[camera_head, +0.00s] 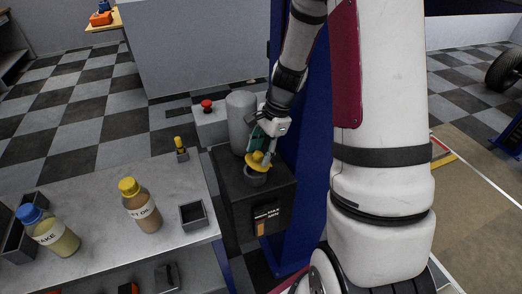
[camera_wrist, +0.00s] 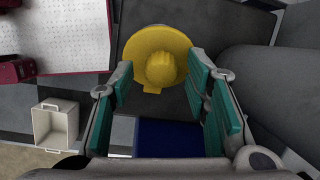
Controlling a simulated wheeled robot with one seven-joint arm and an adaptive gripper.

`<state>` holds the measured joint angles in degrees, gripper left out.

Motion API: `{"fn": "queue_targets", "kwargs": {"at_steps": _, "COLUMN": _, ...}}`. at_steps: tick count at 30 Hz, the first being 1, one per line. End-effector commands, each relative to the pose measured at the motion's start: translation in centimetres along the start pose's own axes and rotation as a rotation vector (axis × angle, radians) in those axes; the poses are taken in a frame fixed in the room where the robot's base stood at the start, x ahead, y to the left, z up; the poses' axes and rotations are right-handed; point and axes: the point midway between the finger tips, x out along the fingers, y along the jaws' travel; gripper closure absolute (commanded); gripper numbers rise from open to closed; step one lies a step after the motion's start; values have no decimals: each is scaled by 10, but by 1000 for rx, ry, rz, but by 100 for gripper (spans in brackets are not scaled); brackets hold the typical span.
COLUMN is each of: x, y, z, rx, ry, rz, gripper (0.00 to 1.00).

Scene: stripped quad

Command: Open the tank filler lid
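The yellow filler lid (camera_head: 258,161) has a round disc and a raised knob. It sits over a dark round neck (camera_head: 256,179) on top of the black tank (camera_head: 230,192). In the head view the lid looks tilted, with the dark neck showing below it. My gripper (camera_head: 263,143) is at the lid from above and behind, and partly hides it. In the wrist view the lid (camera_wrist: 156,58) lies between the teal fingertips of my gripper (camera_wrist: 160,75). The fingers are apart, with a gap on each side of the knob.
A grey cylinder (camera_head: 241,122) stands just behind the tank. A blue upright (camera_head: 309,130) stands close on the right. The bench (camera_head: 95,210) at left holds two capped bottles, (camera_head: 141,206) and (camera_head: 49,231), and a small open box (camera_head: 193,215). A red button (camera_head: 207,104) is behind.

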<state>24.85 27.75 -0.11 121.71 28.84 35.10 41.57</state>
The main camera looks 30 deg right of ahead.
Motion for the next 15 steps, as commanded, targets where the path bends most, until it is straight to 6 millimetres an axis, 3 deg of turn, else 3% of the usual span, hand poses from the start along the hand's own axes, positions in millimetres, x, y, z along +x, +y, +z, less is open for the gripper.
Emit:
{"fn": "queue_targets", "kwargs": {"at_steps": 9, "x": -4, "y": -1, "z": 1, "rx": -1, "ry": 2, "rz": -3, "gripper": 55}}
{"fn": "queue_targets", "kwargs": {"at_steps": 15, "x": -30, "y": -5, "z": 8, "rx": -2, "ry": 3, "rz": -6, "gripper": 55}}
